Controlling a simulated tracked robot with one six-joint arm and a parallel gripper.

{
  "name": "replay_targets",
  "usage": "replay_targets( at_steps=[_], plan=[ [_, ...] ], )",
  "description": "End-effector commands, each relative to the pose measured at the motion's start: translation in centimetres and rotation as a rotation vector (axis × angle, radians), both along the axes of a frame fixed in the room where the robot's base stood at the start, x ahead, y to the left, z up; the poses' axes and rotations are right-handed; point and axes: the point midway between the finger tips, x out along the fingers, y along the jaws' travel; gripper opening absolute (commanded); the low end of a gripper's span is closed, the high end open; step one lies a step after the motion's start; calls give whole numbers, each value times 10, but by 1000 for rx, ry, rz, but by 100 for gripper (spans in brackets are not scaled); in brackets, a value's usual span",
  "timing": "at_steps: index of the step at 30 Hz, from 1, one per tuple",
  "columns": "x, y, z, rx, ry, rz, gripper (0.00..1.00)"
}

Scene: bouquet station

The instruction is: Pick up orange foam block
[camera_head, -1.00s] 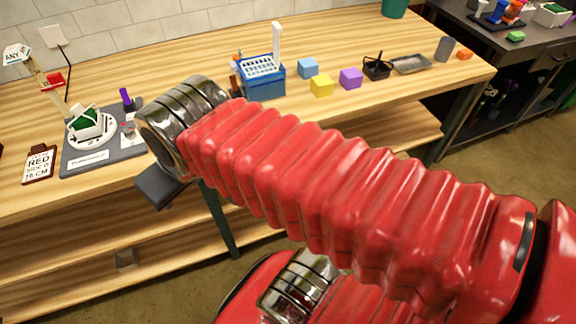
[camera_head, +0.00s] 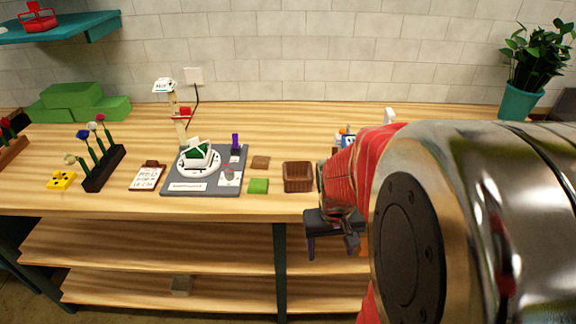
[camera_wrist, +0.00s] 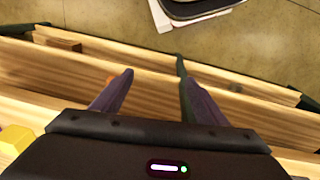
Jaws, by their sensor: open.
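My gripper (camera_head: 332,246) hangs in front of the bench's front edge, fingers pointing down. In the wrist view my gripper (camera_wrist: 154,84) shows two spread dark fingers with nothing held between them. A small orange patch (camera_head: 363,245) shows beside my gripper in the head view, mostly hidden by my arm. I cannot tell whether either is the orange foam block.
The wooden bench (camera_head: 270,203) has lower shelves (camera_head: 150,250). A yellow block (camera_wrist: 14,142) is at the wrist view's left. My arm hides the bench's right side.

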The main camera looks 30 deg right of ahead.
Motion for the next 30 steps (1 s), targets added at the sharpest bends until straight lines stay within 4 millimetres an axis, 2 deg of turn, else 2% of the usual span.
replay_targets(
  at_steps=[3, 18, 30],
  plan=[
    [-4, -24, -25, 5, 28, -39, 67],
    [-31, -112, -136, 3, 57, -137, 67],
    [-60, -163, -234, -8, -5, -171, 67]
  ],
)
